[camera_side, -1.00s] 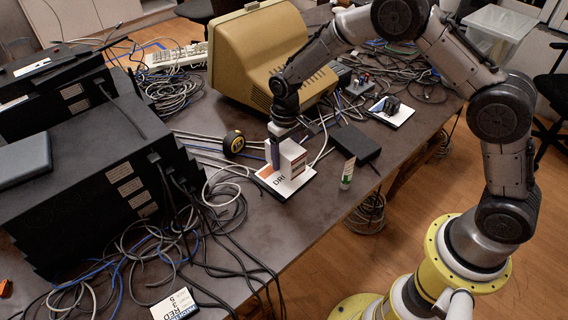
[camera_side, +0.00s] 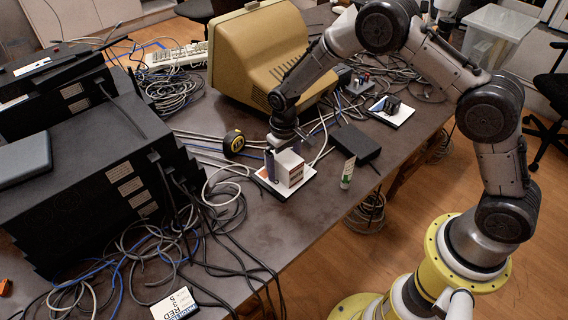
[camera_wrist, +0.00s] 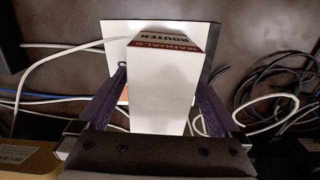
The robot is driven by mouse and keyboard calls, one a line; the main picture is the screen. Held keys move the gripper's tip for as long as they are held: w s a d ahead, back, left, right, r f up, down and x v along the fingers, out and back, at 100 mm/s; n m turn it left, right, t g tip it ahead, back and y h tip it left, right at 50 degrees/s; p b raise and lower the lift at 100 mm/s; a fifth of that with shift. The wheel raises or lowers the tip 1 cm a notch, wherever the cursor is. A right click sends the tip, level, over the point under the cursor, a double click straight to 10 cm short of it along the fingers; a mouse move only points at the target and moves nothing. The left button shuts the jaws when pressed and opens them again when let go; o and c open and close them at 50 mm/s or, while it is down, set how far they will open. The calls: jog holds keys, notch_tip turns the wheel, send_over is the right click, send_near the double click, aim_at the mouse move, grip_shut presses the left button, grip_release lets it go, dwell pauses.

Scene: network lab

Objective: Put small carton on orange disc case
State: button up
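The small carton (camera_side: 288,168), white with a dark red band, is between the fingers of my gripper (camera_side: 284,156). In the wrist view the carton (camera_wrist: 165,85) reads "MANUALS ROUTER", and a dark finger lies against each side; my gripper (camera_wrist: 164,85) appears shut on it. The orange disc case (camera_side: 278,192) is a flat white square on the table, directly under the carton. Its edges (camera_wrist: 117,30) show around the carton in the wrist view. The carton looks upright and at or very near the case's surface; their contact is hidden.
A yellow tape measure (camera_side: 233,142) lies left of the case. A black box (camera_side: 355,143) and a green-white tube (camera_side: 347,173) are to its right. The beige monitor (camera_side: 262,50) stands behind. Cables surround the spot. Another flat case (camera_side: 175,305) reads "RED".

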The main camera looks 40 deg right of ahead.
notch_tip(320, 180, up, 11)
jog(key=shift+f, duration=0.1)
jog(key=shift+s+r, duration=0.1)
jog(key=shift+r, duration=1)
notch_tip(320, 180, up, 8)
jog(key=t, duration=0.1)
send_over(284, 155)
jog(key=s+d, duration=0.2)
jog(key=s, duration=0.3)
jog(key=s+d+r+t, duration=0.2)
jog(key=s+d+r, duration=0.1)
jog(key=s+r, duration=0.5)
jog(key=s+d+t, duration=0.2)
jog(key=s, duration=1.5)
jog(key=shift+s+t, duration=0.3)
